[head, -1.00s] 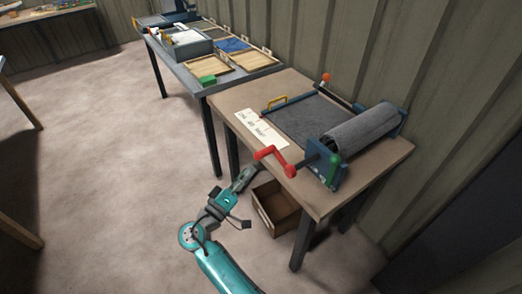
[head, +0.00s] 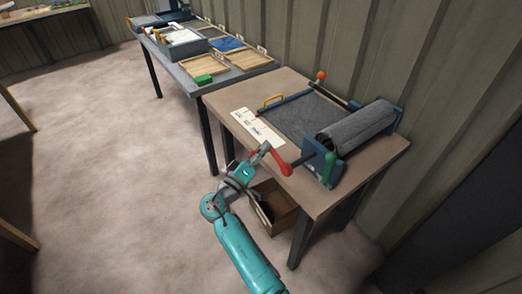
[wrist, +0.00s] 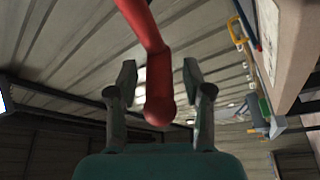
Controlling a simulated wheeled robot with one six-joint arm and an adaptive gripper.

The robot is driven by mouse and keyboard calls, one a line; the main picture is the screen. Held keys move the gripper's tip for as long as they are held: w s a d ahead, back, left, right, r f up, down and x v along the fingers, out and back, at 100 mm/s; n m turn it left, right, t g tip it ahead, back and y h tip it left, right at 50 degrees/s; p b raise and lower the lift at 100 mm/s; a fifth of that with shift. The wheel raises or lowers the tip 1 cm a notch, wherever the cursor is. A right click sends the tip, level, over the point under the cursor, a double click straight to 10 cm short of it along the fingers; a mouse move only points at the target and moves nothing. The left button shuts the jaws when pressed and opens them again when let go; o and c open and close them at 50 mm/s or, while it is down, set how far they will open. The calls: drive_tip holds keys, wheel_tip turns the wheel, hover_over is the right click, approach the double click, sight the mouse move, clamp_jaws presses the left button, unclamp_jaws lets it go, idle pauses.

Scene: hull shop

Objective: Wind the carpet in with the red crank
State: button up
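The red crank (head: 284,163) sticks out from the near side of the blue winder frame (head: 322,160) on the brown table. The grey carpet roll (head: 357,126) lies across the frame, and a flat grey stretch of carpet (head: 303,115) runs left from it. My gripper (head: 258,157) is at the crank's handle end, off the table's front edge. In the wrist view my gripper (wrist: 160,85) is open, with the red crank handle (wrist: 157,90) between its fingers and gaps on both sides. In the head view the gripper partly hides the handle.
A green-knobbed lever (head: 329,168) stands by the winder's near end. An orange knob (head: 320,75) is at the back. An open brown box (head: 283,220) sits below the table edge.

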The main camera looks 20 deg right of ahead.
clamp_jaws()
drive_tip(key=shift+f, duration=0.1)
